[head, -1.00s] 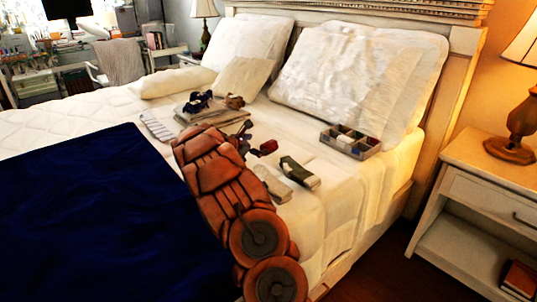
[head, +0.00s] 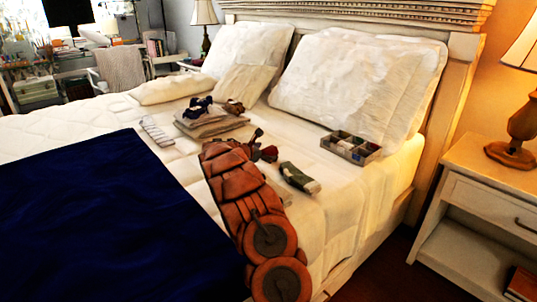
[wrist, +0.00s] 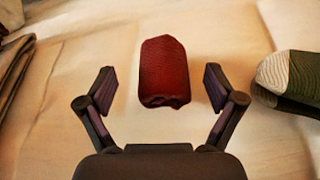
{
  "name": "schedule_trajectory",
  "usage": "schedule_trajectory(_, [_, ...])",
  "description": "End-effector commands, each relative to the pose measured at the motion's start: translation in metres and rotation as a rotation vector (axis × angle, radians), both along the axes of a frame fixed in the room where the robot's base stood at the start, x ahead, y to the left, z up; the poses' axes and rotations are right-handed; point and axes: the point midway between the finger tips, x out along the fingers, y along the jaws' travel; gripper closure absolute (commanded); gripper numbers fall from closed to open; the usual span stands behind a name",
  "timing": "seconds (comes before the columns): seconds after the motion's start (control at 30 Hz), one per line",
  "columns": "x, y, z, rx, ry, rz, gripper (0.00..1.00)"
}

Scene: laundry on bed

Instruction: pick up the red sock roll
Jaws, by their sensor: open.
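The red sock roll (wrist: 164,72) lies on the white bedding, centred in the wrist view just ahead of and between my open fingers. In the head view the red sock roll (head: 269,153) shows small at the end of my orange arm, partly hidden by it. My gripper (wrist: 160,90) is open and empty, with one finger on each side of the roll and a gap on both sides. In the head view my gripper (head: 257,143) is dark and partly hidden by the arm.
A green and white sock roll (head: 299,177) lies close to the right; it also shows in the wrist view (wrist: 293,80). Folded clothes (head: 212,122) lie to the left. A divided box (head: 351,147) stands near the pillows. A dark blue blanket (head: 110,220) covers the bed's near side.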

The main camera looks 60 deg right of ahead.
Motion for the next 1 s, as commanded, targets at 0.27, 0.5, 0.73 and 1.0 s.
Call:
schedule_trajectory(0.27, [-0.002, -0.016, -0.006, 0.0, -0.002, 0.0, 0.08])
schedule_trajectory(0.5, [-0.002, -0.016, -0.006, 0.0, -0.001, 0.0, 0.17])
schedule_trajectory(0.73, [-0.002, -0.016, -0.007, 0.0, -0.001, 0.0, 0.41])
schedule_trajectory(1.0, [-0.002, -0.016, -0.007, 0.001, -0.001, 0.0, 0.61])
